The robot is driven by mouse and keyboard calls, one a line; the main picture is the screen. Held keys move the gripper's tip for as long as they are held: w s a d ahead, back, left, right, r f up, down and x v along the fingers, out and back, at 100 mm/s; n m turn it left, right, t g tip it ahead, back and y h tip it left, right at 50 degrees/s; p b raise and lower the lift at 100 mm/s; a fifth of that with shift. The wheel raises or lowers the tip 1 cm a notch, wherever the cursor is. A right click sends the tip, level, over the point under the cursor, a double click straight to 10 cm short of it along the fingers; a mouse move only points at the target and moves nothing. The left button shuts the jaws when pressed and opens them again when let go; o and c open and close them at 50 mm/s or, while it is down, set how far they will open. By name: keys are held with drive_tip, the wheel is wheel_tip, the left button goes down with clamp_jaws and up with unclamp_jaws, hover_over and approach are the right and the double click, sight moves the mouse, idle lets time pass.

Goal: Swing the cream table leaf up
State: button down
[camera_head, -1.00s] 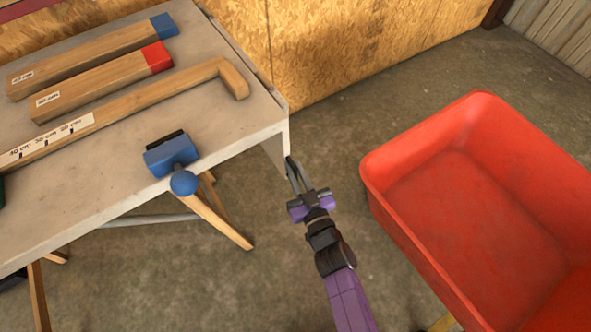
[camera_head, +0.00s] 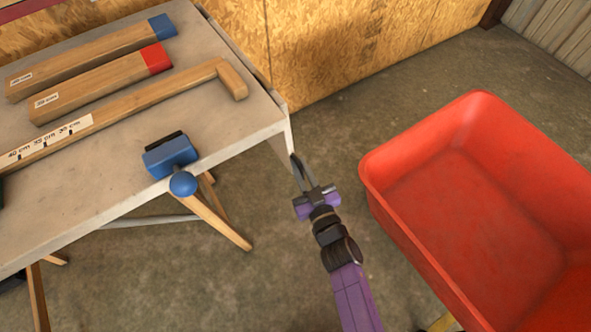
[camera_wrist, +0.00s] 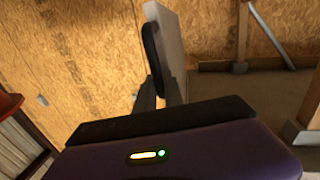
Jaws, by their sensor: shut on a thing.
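The cream table leaf (camera_head: 281,147) hangs down from the right end of the worktable (camera_head: 225,125), seen nearly edge-on in the head view. My gripper (camera_head: 298,165) is at the leaf's free lower edge and is shut on it. In the wrist view the leaf (camera_wrist: 169,42) is a pale upright panel between the fingers of my gripper (camera_wrist: 160,88). Most of the leaf's face is hidden from the head camera.
A blue clamp (camera_head: 172,155) with a round knob sits at the table's front edge. Wooden bars with blue (camera_head: 163,26) and red (camera_head: 156,60) ends and a marked stick (camera_head: 150,105) lie on top. A large red bin (camera_head: 455,200) stands close right of my arm.

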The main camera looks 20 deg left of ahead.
drive_tip(key=w+d+r+n+y, duration=0.1)
drive_tip(key=w+d+r+n, duration=0.2)
drive_tip(key=w+d+n, duration=0.2)
drive_tip(key=shift+w+d+r, duration=0.25)
drive_tip(key=shift+w+d, duration=0.1)
drive_tip(key=shift+w, duration=0.65)
drive_tip(key=c, duration=1.5)
unclamp_jaws()
drive_tip(key=shift+o, duration=0.2)
drive_tip(key=p+v, duration=0.1)
drive_tip(key=v, duration=0.7)
drive_tip(key=shift+f+p, duration=0.3)
drive_tip(key=shift+f, duration=0.05)
drive_tip(key=shift+t, duration=0.3)
